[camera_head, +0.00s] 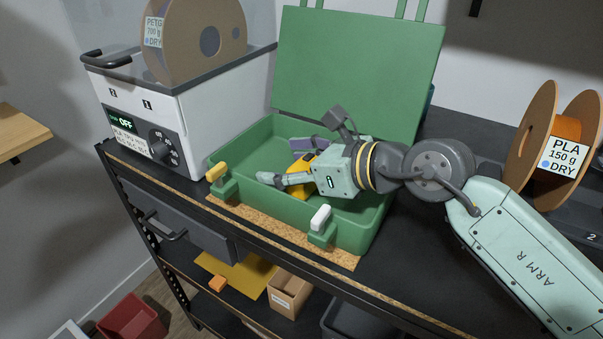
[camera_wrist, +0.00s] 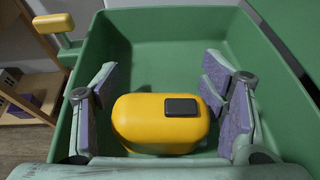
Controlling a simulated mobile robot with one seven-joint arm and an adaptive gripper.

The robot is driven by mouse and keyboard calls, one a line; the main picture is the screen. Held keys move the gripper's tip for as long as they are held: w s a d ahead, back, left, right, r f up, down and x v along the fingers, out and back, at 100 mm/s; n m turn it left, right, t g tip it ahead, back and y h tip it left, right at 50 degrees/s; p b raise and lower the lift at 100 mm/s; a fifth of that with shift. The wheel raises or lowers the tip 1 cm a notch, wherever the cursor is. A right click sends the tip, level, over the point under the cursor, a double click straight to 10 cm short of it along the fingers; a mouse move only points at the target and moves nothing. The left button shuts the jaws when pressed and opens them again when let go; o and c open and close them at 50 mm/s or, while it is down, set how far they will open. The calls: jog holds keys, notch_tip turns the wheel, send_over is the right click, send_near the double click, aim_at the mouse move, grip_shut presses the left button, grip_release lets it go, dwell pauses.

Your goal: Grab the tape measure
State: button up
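The tape measure is a rounded yellow block with a black patch on top (camera_wrist: 150,125). It lies inside the green case (camera_head: 250,150), and part of it shows under my gripper in the head view (camera_head: 300,190). My gripper (camera_wrist: 165,100) is open, with one purple-padded finger on each side of the tape measure. Gaps show beside the lower pads; whether the upper right pad touches it I cannot tell. My wrist and gripper body hide part of the tape measure and case floor in the head view.
The case's green lid (camera_head: 358,70) stands open behind. Its walls and latches, one yellow (camera_head: 217,172) and one white (camera_head: 320,218), surround my gripper. A white dryer box (camera_head: 190,115) stands left and a PLA spool (camera_head: 530,130) right. The case floor beyond the tape measure is clear.

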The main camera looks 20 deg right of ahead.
jog(key=c, duration=0.9)
jog(key=shift+c, duration=0.5)
jog(key=shift+r, duration=0.1)
